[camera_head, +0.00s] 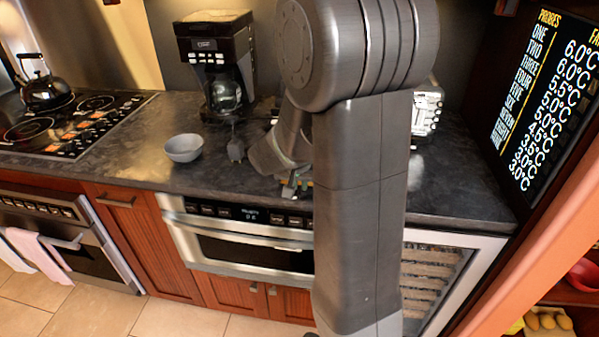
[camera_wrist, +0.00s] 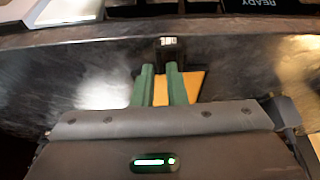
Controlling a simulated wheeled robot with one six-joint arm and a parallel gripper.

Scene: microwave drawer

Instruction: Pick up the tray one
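I cannot tell whether the gap is empty or holds something dark. Just beyond the fingertips is a small black piece with a white label (camera_wrist: 168,42); its text is too small to read. A flat orange piece (camera_wrist: 191,86) shows beneath and right of the fingers. In the head view the gripper (camera_head: 290,189) is low at the counter's front, above the microwave drawer, and my arm partly hides it. I cannot make out a tray for certain.
The dark counter (camera_head: 130,165) holds a grey bowl (camera_head: 184,147), a coffee maker (camera_head: 214,65) and a metal toaster (camera_head: 427,110), partly behind my arm. A kettle (camera_head: 46,92) stands on the cooktop at left. The microwave drawer (camera_head: 250,249) is shut. A probe temperature display (camera_head: 545,95) is at right.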

